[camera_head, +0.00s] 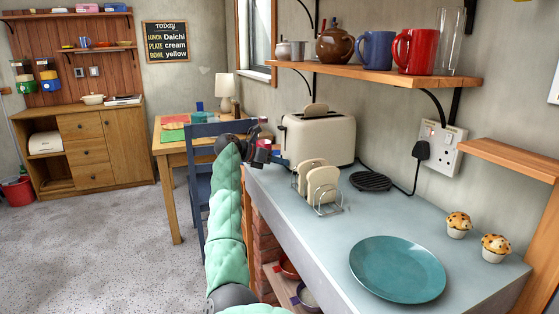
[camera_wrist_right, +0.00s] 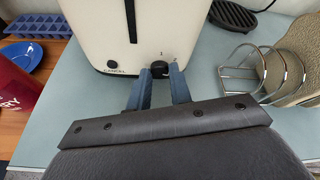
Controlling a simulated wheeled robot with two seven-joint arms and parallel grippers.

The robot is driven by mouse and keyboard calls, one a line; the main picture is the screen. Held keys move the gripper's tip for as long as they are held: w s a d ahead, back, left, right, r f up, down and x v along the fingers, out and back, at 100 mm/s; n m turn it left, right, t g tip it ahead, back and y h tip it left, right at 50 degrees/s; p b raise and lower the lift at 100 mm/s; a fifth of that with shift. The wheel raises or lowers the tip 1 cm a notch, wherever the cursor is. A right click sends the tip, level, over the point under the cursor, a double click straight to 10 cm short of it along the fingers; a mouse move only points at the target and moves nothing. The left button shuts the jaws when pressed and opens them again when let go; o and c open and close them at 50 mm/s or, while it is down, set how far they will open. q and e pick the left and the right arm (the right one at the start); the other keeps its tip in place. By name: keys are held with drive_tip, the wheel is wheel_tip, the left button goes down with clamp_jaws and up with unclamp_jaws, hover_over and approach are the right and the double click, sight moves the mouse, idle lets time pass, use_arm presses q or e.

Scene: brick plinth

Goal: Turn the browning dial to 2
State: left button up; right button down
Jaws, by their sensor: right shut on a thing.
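The cream toaster (camera_head: 320,142) stands on the grey-blue worktop, with a slice of bread in its top. In the wrist view its front (camera_wrist_right: 95,25) shows a dark lever slot, a CANCEL button (camera_wrist_right: 113,65) and the small black browning dial (camera_wrist_right: 160,67). A 1 is printed above the dial; the mark to its right is partly hidden by a finger, and I cannot read where the dial points. My right gripper (camera_wrist_right: 160,73) is shut on the dial, one blue finger on each side; it also shows in the head view (camera_head: 280,160). My left gripper is out of view.
A wire toast rack (camera_head: 318,188) with bread stands close to the right of the gripper. A black trivet (camera_head: 371,181), teal plate (camera_head: 397,268) and two muffins (camera_head: 458,225) lie further along. A red mug (camera_wrist_right: 15,90) is at the wrist view's left.

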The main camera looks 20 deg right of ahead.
drive_tip(key=shift+w+n+g+p, duration=0.2)
drive_tip(key=shift+n+g+p, duration=0.45)
drive_tip(key=shift+n+g, duration=0.55)
drive_tip(key=shift+n, duration=0.3)
drive_tip(key=c, duration=1.3)
unclamp_jaws()
drive_tip(key=shift+f, duration=0.1)
drive_tip(key=shift+a, duration=0.1)
drive_tip(key=shift+b+v, duration=0.35)
drive_tip(key=shift+v, duration=3.5)
drive_tip(key=shift+s+a, duration=0.1)
